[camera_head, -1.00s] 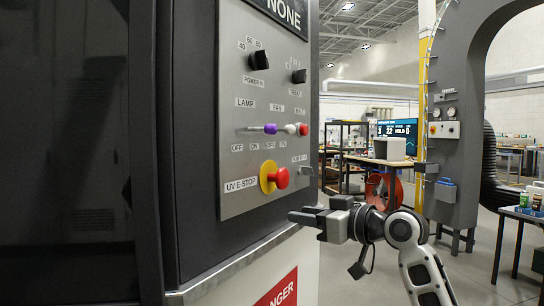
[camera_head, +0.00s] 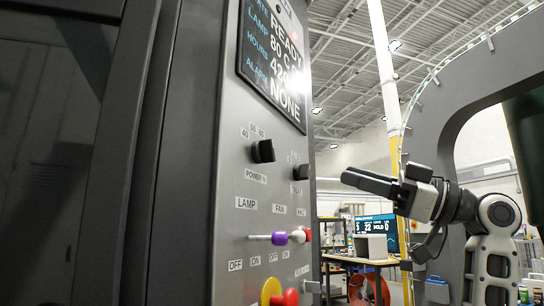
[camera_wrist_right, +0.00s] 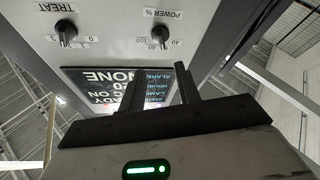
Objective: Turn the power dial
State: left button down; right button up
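The power dial (camera_head: 262,151) is a black knob on the upper part of the grey control panel, above a "POWER %" label and below scale marks. It also shows in the right wrist view (camera_wrist_right: 160,34), upside down, beyond the fingertips. My right gripper (camera_head: 350,180) is to the right of the panel at about dial height, pointing left and apart from the dial. In the right wrist view its two dark fingers (camera_wrist_right: 162,88) stand apart with nothing between them. My left gripper is not in view.
A similar treat dial (camera_head: 301,171) sits to the right of the power dial, closer to my right gripper. Below are purple and red-tipped switches (camera_head: 280,238) and a red emergency stop (camera_head: 287,298). A status screen (camera_head: 275,60) is above.

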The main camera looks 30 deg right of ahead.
aim_at(273, 151)
jog(key=p+x, duration=0.2)
jog(key=x, duration=0.4)
jog(key=p+x, duration=0.2)
jog(key=x, duration=0.5)
jog(key=shift+s+a+r, duration=0.1)
jog(key=shift+s+r, duration=0.05)
jog(key=shift+r, duration=0.1)
jog(key=shift+w+a+r, duration=0.1)
jog(key=shift+w+a, duration=0.25)
jog(key=shift+w, duration=0.1)
grip_shut()
